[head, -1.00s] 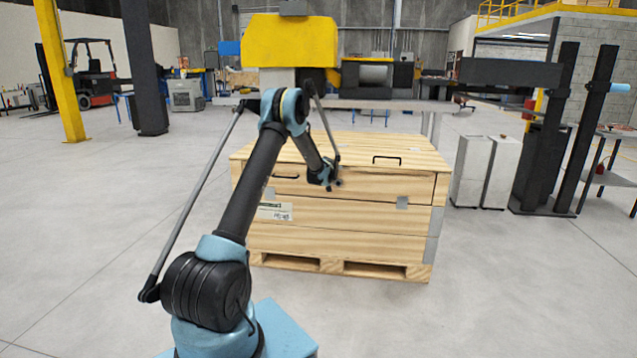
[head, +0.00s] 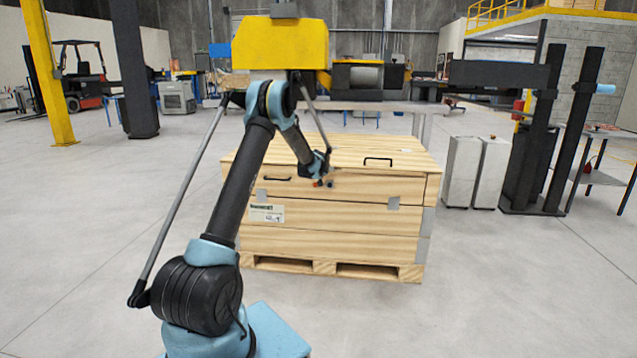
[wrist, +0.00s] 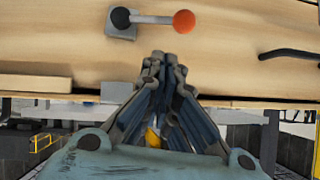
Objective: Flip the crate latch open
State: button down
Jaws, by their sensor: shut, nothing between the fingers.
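The wooden crate (head: 335,215) stands in front of me, lid down. Its latch (wrist: 150,19) shows in the wrist view: a dark pivot on a grey plate, with a short lever pointing right to a red ball knob (wrist: 184,21). In the head view the knob is a small red spot (head: 318,184) on the crate's upper front, just under my gripper (head: 320,172). My gripper is shut and empty. In the wrist view its fingertips (wrist: 166,60) lie just below the lever in the picture, near the knob. I cannot tell whether they touch it.
Black handles sit on the crate's lid (head: 378,160) and front (head: 278,179). Grey metal clips hold its front edge. White cabinets (head: 462,172) and a dark stand (head: 540,140) are to the right. The floor around the crate is clear.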

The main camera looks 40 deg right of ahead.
jog(key=v, duration=0.9)
jog(key=shift+s+a, duration=0.1)
dwell(0.4)
